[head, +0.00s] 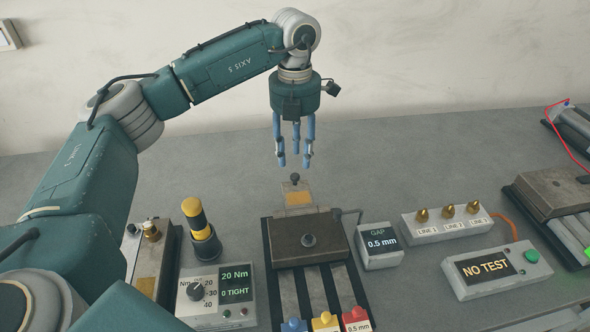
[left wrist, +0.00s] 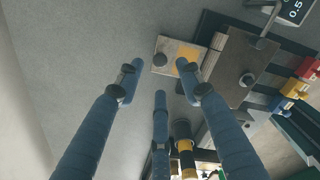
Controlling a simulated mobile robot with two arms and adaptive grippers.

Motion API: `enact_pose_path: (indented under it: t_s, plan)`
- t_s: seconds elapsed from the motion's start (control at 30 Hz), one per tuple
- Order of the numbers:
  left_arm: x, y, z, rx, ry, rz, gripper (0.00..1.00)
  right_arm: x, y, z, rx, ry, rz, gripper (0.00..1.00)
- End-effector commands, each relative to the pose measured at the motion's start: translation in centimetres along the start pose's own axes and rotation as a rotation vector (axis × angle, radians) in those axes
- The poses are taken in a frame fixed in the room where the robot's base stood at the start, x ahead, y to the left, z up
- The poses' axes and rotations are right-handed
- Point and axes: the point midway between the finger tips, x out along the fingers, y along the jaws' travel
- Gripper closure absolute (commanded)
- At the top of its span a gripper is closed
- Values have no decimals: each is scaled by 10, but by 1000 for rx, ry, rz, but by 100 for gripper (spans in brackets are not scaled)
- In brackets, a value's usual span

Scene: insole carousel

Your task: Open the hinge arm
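My left gripper (head: 295,155) points down with its blue fingers spread apart and nothing between them. It hangs above the back end of a fixture. A small plate with a yellow patch (head: 298,197) and a dark round knob (head: 295,179) sticks out there; it also shows in the left wrist view, with the knob (left wrist: 160,59) just beyond the fingertips (left wrist: 158,80). A brown metal block (head: 310,240) with its own dark knob lies in front, over the fixture's rails. I cannot tell for sure which part is the hinge arm. My right gripper is not in view.
A gap gauge (head: 379,246) reading 0.5 mm stands right of the fixture. A torque box (head: 215,297) and a black-and-yellow handled tool (head: 196,221) stand left. A NO TEST box (head: 490,268) and a lamp box (head: 447,224) are farther right. The table behind is clear.

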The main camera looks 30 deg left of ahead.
Motion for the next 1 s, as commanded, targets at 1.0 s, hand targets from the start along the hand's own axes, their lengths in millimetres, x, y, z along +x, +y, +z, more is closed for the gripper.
enact_pose_path:
  t_s: [1.0]
  plan:
    - [58,0,0,-1,-1,0,100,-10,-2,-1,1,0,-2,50]
